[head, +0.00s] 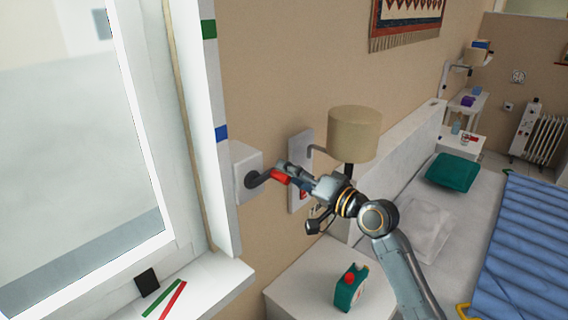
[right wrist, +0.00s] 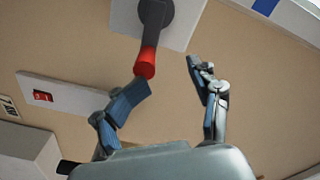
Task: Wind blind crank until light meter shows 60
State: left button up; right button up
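The blind crank is a dark arm (right wrist: 155,22) with a red handle (head: 280,177) on a white wall box (head: 244,166) beside the window. My right gripper (head: 292,174) is at the handle. In the right wrist view my right gripper (right wrist: 168,74) has its fingers apart, with the red handle (right wrist: 146,62) near the left fingertip. I cannot tell whether that finger touches it. A small dark panel (head: 147,281) stands on the windowsill; I cannot tell whether it is the light meter, and no reading is legible. My left gripper is out of view.
A white wall plate (head: 301,150) with a red switch (right wrist: 43,96) and a lamp (head: 354,135) are close to my right gripper. Red and green strips (head: 172,300) lie on the sill.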

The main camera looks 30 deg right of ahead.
aim_at(278, 173)
jog(key=x, duration=0.4)
jog(key=shift+a+f, duration=0.2)
jog(key=shift+a, duration=0.25)
jog(key=shift+s+r, duration=0.1)
jog(key=shift+s, duration=0.15)
jog(key=shift+c, duration=0.9)
jog(key=shift+d, duration=0.1)
grip_shut()
